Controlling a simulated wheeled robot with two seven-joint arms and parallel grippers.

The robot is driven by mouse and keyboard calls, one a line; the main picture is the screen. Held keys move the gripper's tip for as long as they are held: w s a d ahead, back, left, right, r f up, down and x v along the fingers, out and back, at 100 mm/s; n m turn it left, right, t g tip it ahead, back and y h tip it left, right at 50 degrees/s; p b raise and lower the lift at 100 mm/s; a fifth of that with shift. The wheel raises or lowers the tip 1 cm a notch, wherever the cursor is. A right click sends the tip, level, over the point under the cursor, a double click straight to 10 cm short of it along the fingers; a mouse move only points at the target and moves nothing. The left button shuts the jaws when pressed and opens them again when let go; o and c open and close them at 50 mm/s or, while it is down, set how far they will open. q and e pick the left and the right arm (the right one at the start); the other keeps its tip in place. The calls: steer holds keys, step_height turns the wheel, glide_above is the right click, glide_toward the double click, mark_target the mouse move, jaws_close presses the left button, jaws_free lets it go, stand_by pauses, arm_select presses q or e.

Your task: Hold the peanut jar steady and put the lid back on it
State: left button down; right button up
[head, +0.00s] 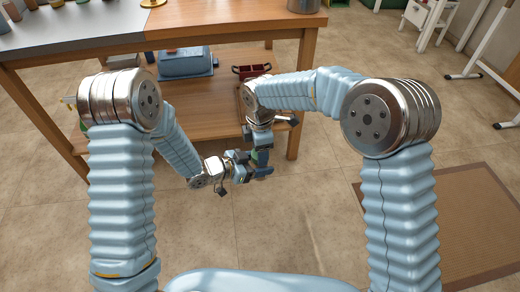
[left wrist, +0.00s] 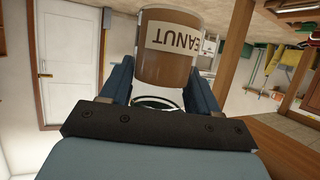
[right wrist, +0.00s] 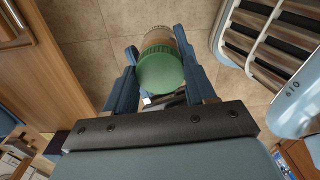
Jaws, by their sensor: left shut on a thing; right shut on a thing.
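The peanut jar (left wrist: 166,62) is a clear cylinder with brown contents and a cream label, whose lettering appears upside down in the left wrist view. My left gripper (left wrist: 162,80) is shut on it, one finger on each side. The green lid (right wrist: 161,70) faces the camera in the right wrist view, between the fingers of my right gripper (right wrist: 158,50), which is shut on it. The brown jar shows directly behind the lid, in line with it. I cannot tell whether the lid is seated. In the head view both grippers meet near the middle and mostly hide jar and lid.
A wooden table with a lower shelf (head: 150,115) stands ahead. The shelf carries a blue-grey box (head: 186,64) and a dark red container (head: 252,71). A brown mat (head: 470,225) lies on the floor at right. Open tiled floor lies below the grippers.

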steer(key=m, duration=0.5)
steer(key=shift+m, duration=0.4)
steer(key=o, duration=1.2)
steer(key=shift+c, duration=0.2)
steer(key=shift+r, duration=2.3)
steer(key=shift+c, duration=0.4)
